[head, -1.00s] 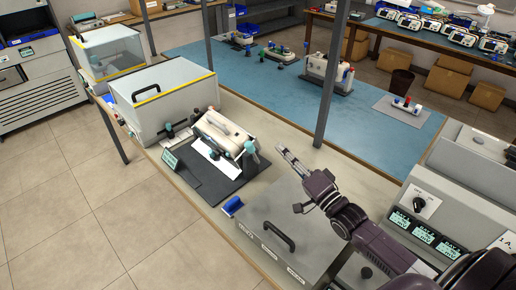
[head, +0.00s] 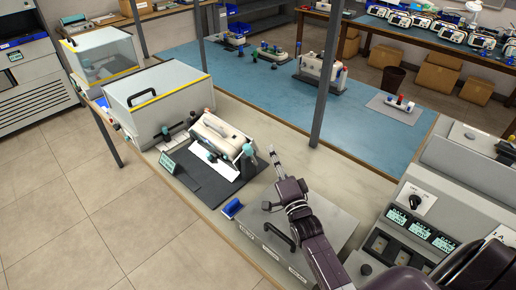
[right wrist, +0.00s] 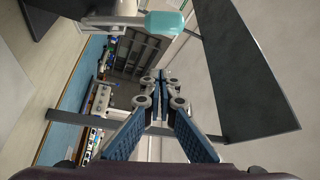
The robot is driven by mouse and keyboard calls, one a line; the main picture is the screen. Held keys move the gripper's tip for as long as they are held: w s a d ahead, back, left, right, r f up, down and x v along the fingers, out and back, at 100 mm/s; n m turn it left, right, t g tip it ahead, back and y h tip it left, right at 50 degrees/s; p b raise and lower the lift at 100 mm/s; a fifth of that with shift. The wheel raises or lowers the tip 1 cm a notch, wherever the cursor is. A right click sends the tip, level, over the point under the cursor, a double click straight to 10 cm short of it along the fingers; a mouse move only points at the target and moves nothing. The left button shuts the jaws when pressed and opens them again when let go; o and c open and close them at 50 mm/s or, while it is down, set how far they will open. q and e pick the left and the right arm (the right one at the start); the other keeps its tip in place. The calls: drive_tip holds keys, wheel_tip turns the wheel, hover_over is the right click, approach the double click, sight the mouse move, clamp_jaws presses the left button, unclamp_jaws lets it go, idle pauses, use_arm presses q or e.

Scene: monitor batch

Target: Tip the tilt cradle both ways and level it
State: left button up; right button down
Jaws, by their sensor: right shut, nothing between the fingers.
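In the right wrist view, the closed fingertips (right wrist: 161,76) lie below a teal knob (right wrist: 165,24). My left gripper is not in view.
A clear-lidded box (head: 160,92) stands behind and left of the cradle. A grey case (head: 325,220) with a black handle lies under my right arm, with a blue brush (head: 232,208) beside it. A grey post (head: 326,85) rises behind. A control console (head: 425,215) is at the right.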

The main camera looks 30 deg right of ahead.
drive_tip(key=w+a+p, duration=0.1)
drive_tip(key=w, duration=0.1)
drive_tip(key=w+a+p, duration=0.1)
drive_tip(key=a, duration=0.1)
drive_tip(key=shift+w+f, duration=0.35)
